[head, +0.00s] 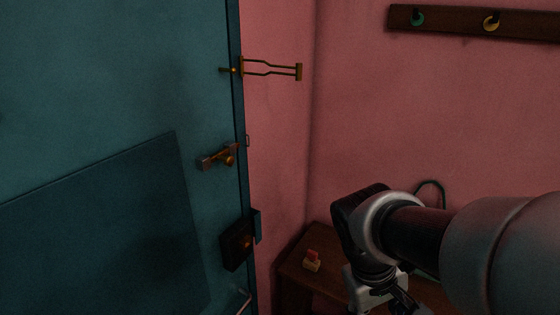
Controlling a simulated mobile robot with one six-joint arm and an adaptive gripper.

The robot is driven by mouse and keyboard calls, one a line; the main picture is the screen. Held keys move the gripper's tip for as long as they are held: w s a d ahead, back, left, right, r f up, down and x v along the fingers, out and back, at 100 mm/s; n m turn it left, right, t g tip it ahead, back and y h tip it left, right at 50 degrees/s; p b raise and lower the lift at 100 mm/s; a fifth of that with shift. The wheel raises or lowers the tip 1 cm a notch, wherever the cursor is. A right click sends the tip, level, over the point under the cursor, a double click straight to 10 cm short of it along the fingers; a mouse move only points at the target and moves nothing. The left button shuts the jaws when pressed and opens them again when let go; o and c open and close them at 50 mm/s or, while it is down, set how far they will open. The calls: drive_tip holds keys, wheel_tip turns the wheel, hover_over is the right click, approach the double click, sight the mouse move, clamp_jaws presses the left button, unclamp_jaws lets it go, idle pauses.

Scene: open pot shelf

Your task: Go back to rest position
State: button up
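My arm reaches in from the right edge in the head view and bends down at the wrist. My gripper (403,303) hangs below the wrist at the bottom edge, over or in front of a dark wooden table. Its fingertips are cut off by the frame, so I cannot tell whether it is open or shut, or whether it holds anything.
A teal door (110,80) with a handle (219,157), lock box (238,243) and swing-bar latch (271,68) fills the left. A small red-topped block (312,261) sits on the table (300,278). A hook rail (455,20) hangs on the pink wall.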

drive_tip(key=s+a+r+m+t+y, duration=0.1)
drive_tip(key=s+r+t, duration=0.1)
drive_tip(key=s, duration=0.2)
drive_tip(key=s+a+r+m+t+y, duration=0.1)
drive_tip(key=s+a+r+t+y, duration=0.1)
drive_tip(key=s, duration=0.3)
drive_tip(key=shift+a+r+m, duration=0.25)
drive_tip(key=shift+r+m, duration=0.1)
drive_tip(key=shift+m, duration=0.05)
